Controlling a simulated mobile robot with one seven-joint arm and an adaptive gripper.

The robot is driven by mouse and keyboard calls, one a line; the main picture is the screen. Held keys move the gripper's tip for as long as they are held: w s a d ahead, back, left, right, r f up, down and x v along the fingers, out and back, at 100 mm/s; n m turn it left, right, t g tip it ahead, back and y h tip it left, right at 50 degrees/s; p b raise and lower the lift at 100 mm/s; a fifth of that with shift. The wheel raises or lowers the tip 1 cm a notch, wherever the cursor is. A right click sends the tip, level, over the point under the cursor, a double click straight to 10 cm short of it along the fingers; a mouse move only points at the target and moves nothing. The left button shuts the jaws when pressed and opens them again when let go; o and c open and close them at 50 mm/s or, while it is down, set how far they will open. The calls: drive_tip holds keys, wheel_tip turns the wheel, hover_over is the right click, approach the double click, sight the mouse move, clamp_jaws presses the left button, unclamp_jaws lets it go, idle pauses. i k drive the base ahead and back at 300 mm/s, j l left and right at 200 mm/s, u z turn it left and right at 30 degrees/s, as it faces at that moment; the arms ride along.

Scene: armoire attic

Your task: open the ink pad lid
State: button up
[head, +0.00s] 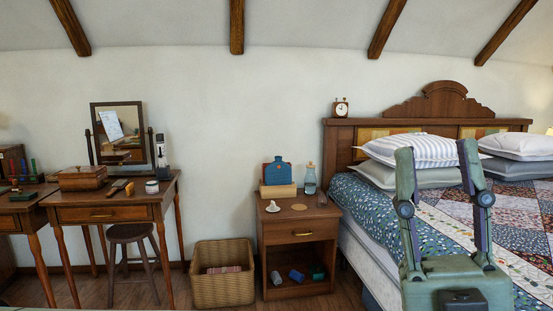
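My gripper (437,150) stands in the right foreground, its two green fingers pointing up and spread wide apart with nothing between them. Through the gap I see the bed behind. I cannot identify the ink pad for certain. A small flat dark green thing (22,196) lies on the desk at the far left edge and may be it, but it is too small to tell whether it has a lid. Small dark flat things (118,186) also lie on the dressing table. My gripper is far from both tables.
The dressing table (100,213) carries a wooden box (84,178), a mirror (117,130) and a white jar (152,187). A stool (131,235), wicker basket (222,288) and nightstand (302,235) stand along the wall. The bed (375,210) fills the right.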

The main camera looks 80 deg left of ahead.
sight(20, 195)
drive_tip(key=k+j+z, duration=0.25)
drive_tip(key=j+z, duration=0.25)
drive_tip(key=k+j+z, duration=0.25)
drive_tip(key=z, duration=0.2)
drive_tip(key=k+j+z, duration=0.15)
drive_tip(key=k+z, duration=0.2)
drive_tip(key=z, duration=0.15)
drive_tip(key=k+j+z, duration=0.1)
drive_tip(key=k+z, duration=0.35)
drive_tip(key=k+u, duration=0.25)
drive_tip(key=k+j+u, duration=0.3)
drive_tip(key=k, duration=0.15)
drive_tip(key=k+u, duration=0.15)
drive_tip(key=u, duration=0.3)
drive_tip(key=k+u, duration=0.15)
drive_tip(key=u, duration=0.3)
drive_tip(key=k+u, duration=0.15)
drive_tip(key=u, duration=0.3)
drive_tip(key=k+u, duration=0.1)
drive_tip(key=u, duration=0.4)
drive_tip(key=k+u, duration=0.1)
drive_tip(key=u, duration=0.35)
drive_tip(key=k+j+u, duration=0.1)
drive_tip(key=u, duration=0.4)
drive_tip(key=j+u, duration=0.1)
drive_tip(key=u, duration=0.4)
drive_tip(key=k+j+u, duration=0.1)
drive_tip(key=u, duration=0.4)
drive_tip(key=j+u, duration=0.25)
drive_tip(key=u, duration=0.2)
